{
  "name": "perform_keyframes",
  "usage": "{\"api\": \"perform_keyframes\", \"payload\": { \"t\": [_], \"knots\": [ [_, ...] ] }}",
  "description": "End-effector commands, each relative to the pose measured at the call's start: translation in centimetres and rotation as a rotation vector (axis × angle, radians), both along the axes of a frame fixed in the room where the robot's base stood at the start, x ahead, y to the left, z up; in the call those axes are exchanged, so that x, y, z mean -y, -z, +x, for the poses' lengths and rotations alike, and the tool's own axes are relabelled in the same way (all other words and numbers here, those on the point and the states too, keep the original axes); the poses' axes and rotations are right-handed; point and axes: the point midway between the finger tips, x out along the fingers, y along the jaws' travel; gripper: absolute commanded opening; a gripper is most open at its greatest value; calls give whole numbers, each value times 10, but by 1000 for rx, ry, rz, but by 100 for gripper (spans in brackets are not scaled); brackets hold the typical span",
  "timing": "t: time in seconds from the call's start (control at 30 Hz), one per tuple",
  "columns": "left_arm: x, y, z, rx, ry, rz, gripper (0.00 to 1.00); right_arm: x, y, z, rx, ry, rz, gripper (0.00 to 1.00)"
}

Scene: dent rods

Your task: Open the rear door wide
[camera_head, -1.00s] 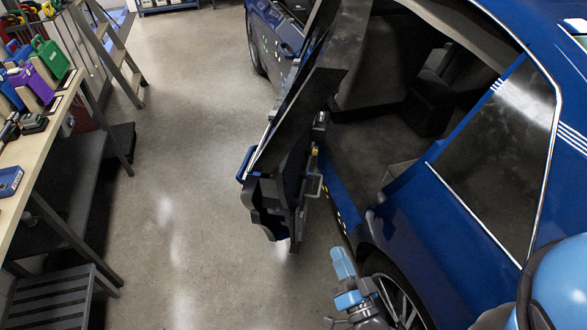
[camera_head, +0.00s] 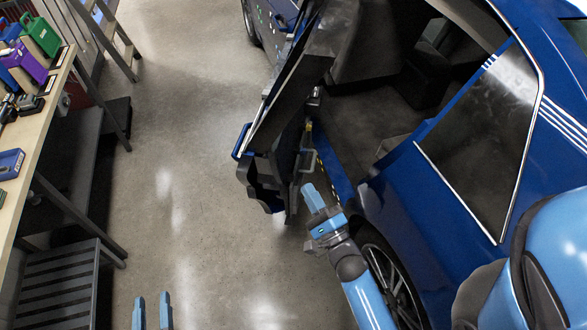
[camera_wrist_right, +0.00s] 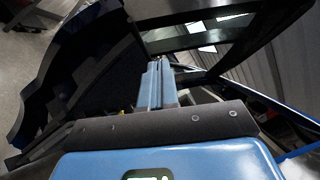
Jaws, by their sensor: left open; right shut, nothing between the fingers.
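The rear door (camera_head: 272,120) of the blue car stands partly open, swung out from the body, with its inner edge facing me. Its blue outside handle (camera_head: 242,141) shows at the left of the door. My right gripper (camera_head: 309,192) is shut and empty, its fingertips close to the door's lower inner edge; I cannot tell whether they touch. In the right wrist view the shut fingers (camera_wrist_right: 157,85) point between the dark door panel (camera_wrist_right: 95,75) on the left and the door opening. My left gripper (camera_head: 152,308) is open and empty over the floor at the bottom of the head view.
The blue car body (camera_head: 430,190) and its rear wheel (camera_head: 387,275) stand right of my right arm. A workbench (camera_head: 45,120) with colored cases runs along the left, with a ladder (camera_head: 105,35) behind it. The grey floor (camera_head: 170,180) between bench and door is clear.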

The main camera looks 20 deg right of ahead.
Motion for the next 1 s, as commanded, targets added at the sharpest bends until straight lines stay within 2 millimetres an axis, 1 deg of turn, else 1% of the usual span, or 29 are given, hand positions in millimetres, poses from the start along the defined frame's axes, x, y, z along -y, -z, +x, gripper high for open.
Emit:
{"api": "perform_keyframes", "payload": {
  "t": [0.17,0.27,0.5,0.63,0.7,0.77,1.0],
  "knots": [
    [0,-3,0,0,0,0,43,-4,-7,16,1,-2,2,0],
    [0,-6,0,0,0,0,43,-8,-12,30,1,-2,1,0],
    [0,-11,0,0,0,0,43,-19,-28,72,2,-1,1,0],
    [0,-13,0,0,0,0,43,-24,-35,93,2,-1,0,0],
    [0,-11,0,0,0,0,43,-35,-38,95,2,-4,2,0],
    [0,-10,0,0,0,0,43,-41,-41,98,-1,-4,3,0],
    [0,-10,0,0,0,0,43,-52,-49,104,0,-1,1,0]
  ]
}}
